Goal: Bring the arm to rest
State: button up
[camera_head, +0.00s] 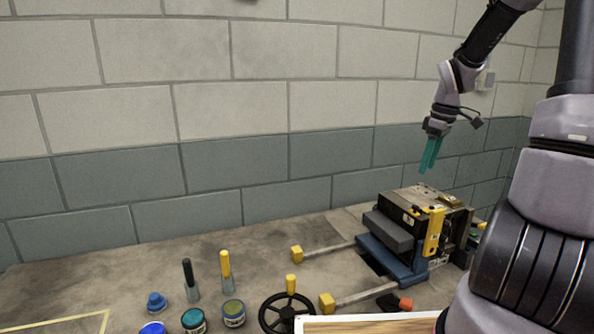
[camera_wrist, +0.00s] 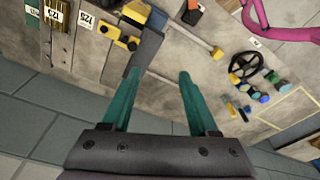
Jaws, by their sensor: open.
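My gripper (camera_head: 429,156) hangs from my raised arm at the right of the head view, with its teal fingers pointing down. It is above and a little behind the mould block (camera_head: 448,208) on the bench and does not touch it. In the wrist view my gripper (camera_wrist: 157,82) shows two teal fingers spread apart with nothing between them. The concrete bench top lies beyond the fingertips.
The blue carriage (camera_head: 390,258) under the mould has rails with yellow ends. A black handwheel (camera_head: 287,312), jars (camera_head: 233,313) and two upright handled tools (camera_head: 226,268) stand at the front. A block wall (camera_head: 200,100) rises behind. The bench's left part is clear.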

jog(key=s+a+r+m+t, duration=0.3)
jog(key=s+a+r+m, duration=0.3)
jog(key=s+r, duration=0.2)
jog(key=s+a+r+m+t+y, duration=0.1)
jog(key=s+a+r+m, duration=0.5)
jog(key=s, duration=0.6)
notch_tip(320, 180, up, 3)
jog(key=shift+s+f+m+t, duration=0.15)
jog(key=shift+s+m+t, duration=0.3)
jog(key=shift+t, duration=0.45)
jog(key=shift+w, duration=0.1)
